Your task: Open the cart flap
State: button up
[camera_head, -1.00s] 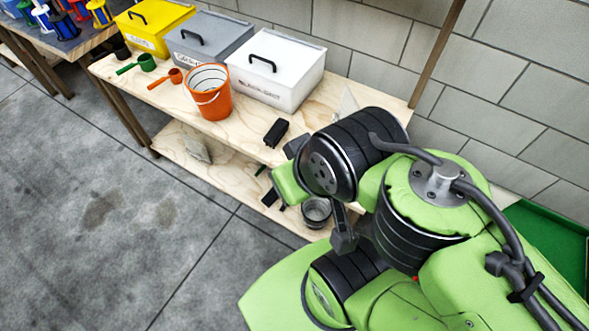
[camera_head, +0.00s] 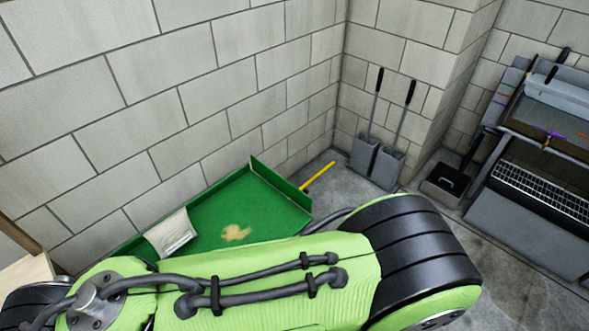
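A green cart (camera_head: 208,203) stands against the block wall, partly hidden behind my arm. Its tray holds a small brown pile (camera_head: 235,232) and a whitish sack or cloth (camera_head: 171,232) at its left end. A raised green panel (camera_head: 281,185) stands at the cart's right end; I cannot tell whether this is the flap. A yellow handle (camera_head: 318,176) sticks out beyond that end. My green and black arm crosses the bottom of the view. My gripper is outside the picture.
Two grey long-handled dustpans (camera_head: 377,158) lean at the wall corner. A grey bin (camera_head: 445,184) stands to their right. A grey rack with a wire grille (camera_head: 541,190) is at the far right. A wooden table edge (camera_head: 28,271) shows at lower left. Some concrete floor is free near the dustpans.

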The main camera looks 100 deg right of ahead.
aim_at(301, 198)
jog(key=k+l+z, duration=0.1)
jog(key=k+l, duration=0.2)
jog(key=k+l+z, duration=0.1)
jog(key=k+l, duration=0.2)
jog(key=k+l+z, duration=0.15)
jog(key=l, duration=0.35)
jog(key=k+l+z, duration=0.1)
jog(key=k+l, duration=0.25)
jog(key=k+l+z, duration=0.1)
jog(key=k+l, duration=0.15)
jog(key=l, duration=0.3)
jog(key=k+l+z, duration=0.1)
jog(key=l, duration=0.35)
jog(key=k+l+z, duration=0.1)
jog(key=k+l, duration=0.2)
jog(key=l, duration=0.2)
jog(key=k+l+z, duration=0.1)
jog(key=l, duration=0.4)
jog(key=i+j, duration=0.15)
jog(key=j, duration=0.2)
jog(key=i+j+u, duration=0.1)
jog(key=j, duration=0.3)
jog(key=i+j, duration=0.2)
jog(key=j, duration=0.15)
